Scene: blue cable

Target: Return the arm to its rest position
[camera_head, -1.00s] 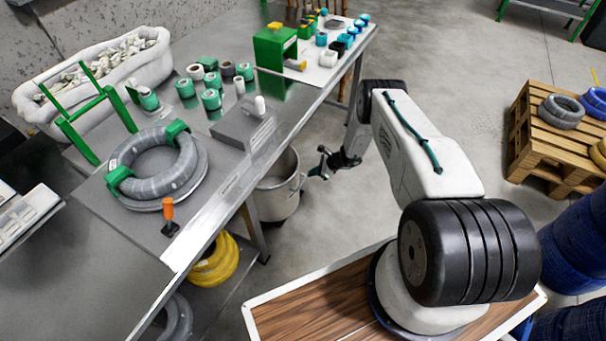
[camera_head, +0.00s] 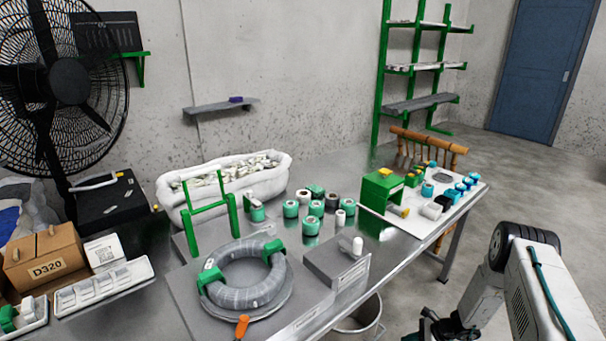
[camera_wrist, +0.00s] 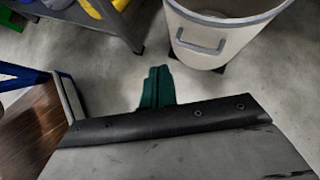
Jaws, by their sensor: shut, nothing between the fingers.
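My arm (camera_head: 535,285) shows at the lower right of the head view, bent, beyond the front edge of the metal table. My gripper (camera_head: 432,328) is at the bottom edge of that view, partly cut off, over the floor side of the table. In the wrist view my gripper (camera_wrist: 158,86) shows as dark green fingers close together, with nothing between them. They point over bare grey floor, with a metal bucket (camera_wrist: 225,35) at the upper right. My gripper holds nothing and appears to touch nothing.
The metal table (camera_head: 385,255) carries a grey cable coil (camera_head: 243,275) with green clamps, several tape rolls (camera_head: 312,208) and a green box (camera_head: 381,188). A white padded bin (camera_head: 225,183) stands behind. A wooden chair (camera_head: 430,146) is at the far end. Floor right of the table is open.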

